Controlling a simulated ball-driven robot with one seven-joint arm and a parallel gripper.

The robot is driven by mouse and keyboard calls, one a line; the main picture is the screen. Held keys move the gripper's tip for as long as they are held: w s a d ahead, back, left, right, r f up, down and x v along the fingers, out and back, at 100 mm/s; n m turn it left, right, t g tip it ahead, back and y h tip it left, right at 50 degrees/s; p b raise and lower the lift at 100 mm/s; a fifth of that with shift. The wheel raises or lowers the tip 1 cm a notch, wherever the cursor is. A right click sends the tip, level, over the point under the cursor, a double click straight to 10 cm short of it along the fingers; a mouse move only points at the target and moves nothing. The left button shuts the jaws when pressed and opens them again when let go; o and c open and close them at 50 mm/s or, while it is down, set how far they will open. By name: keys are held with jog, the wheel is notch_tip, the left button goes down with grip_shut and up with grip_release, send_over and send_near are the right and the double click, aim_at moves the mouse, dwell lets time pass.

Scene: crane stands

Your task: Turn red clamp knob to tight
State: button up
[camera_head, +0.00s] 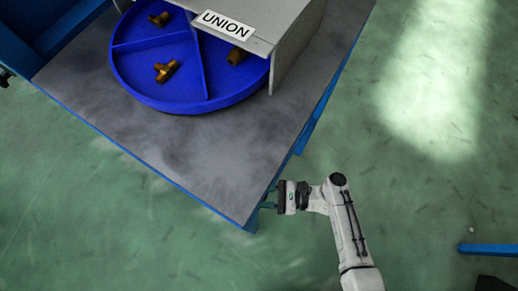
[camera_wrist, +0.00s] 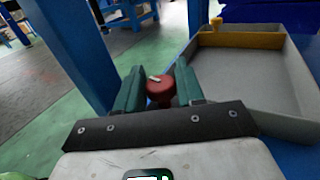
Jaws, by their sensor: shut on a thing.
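The red clamp knob (camera_wrist: 160,90) shows in the middle of the wrist view, a round knob with a small white mark on its top. My gripper (camera_wrist: 159,88) has its two green fingers on either side of the knob and is shut on it. In the head view my gripper (camera_head: 268,198) is at the near right corner of the grey table (camera_head: 190,150), beside its edge. The knob cannot be made out in the head view. I cannot tell which way tight lies from these frames.
A blue divided turntable tray (camera_head: 150,62) holds brass fittings (camera_head: 166,71) under a grey cover with a UNION label (camera_head: 229,25). The wrist view shows a blue post (camera_wrist: 72,45) at left and a grey open tray (camera_wrist: 290,85) at right.

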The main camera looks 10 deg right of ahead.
jog(key=m+t+h+p, duration=0.1)
jog(key=m+t, duration=0.1)
jog(key=t, duration=0.1)
jog(key=m+t+h+p, duration=0.1)
jog(key=m+t, duration=0.1)
jog(key=t, duration=0.1)
jog(key=shift+s+h+p, duration=0.1)
jog(key=shift+h+p, duration=0.2)
jog(key=shift+m+t+h, duration=1.9)
jog(key=shift+m+t, duration=0.2)
jog(key=shift+t, duration=0.3)
jog(key=shift+h, duration=0.3)
jog(key=o, duration=0.9)
jog(key=shift+o, duration=0.2)
jog(key=v, duration=1)
jog(key=shift+s+d, duration=0.25)
jog(key=shift+f, duration=0.15)
